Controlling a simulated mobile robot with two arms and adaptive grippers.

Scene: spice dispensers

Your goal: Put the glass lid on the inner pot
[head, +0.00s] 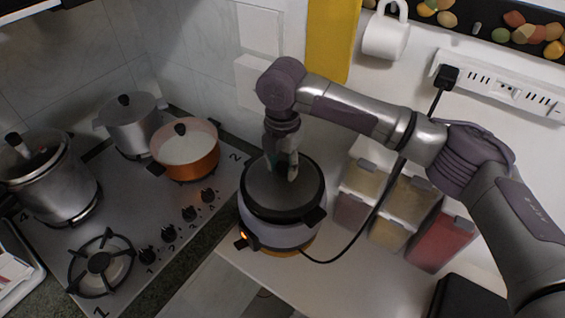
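A round cooker with a grey body (275,234) stands on the white counter, with an orange light on its front left. Its black inner pot (252,204) sits in it, with a dark side handle at the lower right. A dark, smooth round disc, which looks like the glass lid (283,194), lies over the pot opening. I cannot tell whether it is fully seated. My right gripper (283,168) points down just over the disc's far half, fingertips a little apart. Any knob between them is hidden, so its grip is unclear. My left gripper is out of view.
A stove (140,222) with several pots is at the left, including an orange pan (190,170). Spice containers (405,205) stand right of the cooker. A black cable (368,222) runs from the power strip (500,88) towards the cooker. A white mug (386,36) hangs above.

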